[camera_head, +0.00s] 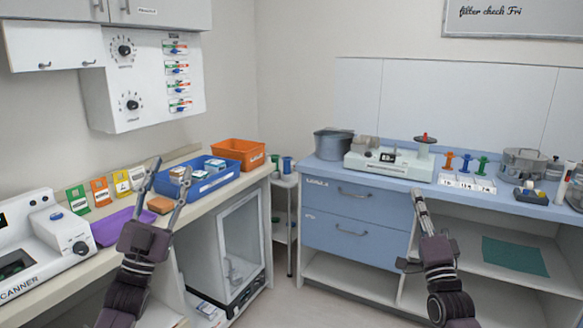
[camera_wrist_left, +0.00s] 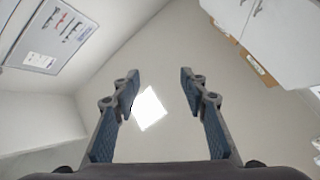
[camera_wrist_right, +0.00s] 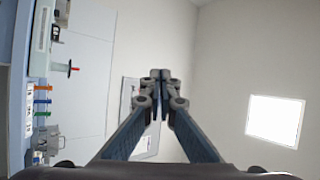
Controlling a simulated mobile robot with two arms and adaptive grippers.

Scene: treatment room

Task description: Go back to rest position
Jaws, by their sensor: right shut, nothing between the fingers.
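My left gripper (camera_head: 168,182) is raised in front of the left counter in the head view, fingers up and spread apart. In the left wrist view the left gripper (camera_wrist_left: 158,90) is open, with only wall and ceiling between its fingers. My right gripper (camera_head: 418,200) points up in front of the blue drawer cabinet in the head view. In the right wrist view the right gripper (camera_wrist_right: 160,78) has its fingertips together with nothing between them.
The blue drawer cabinet (camera_head: 358,213) bears a white device (camera_head: 388,163) and a pot (camera_head: 332,145).

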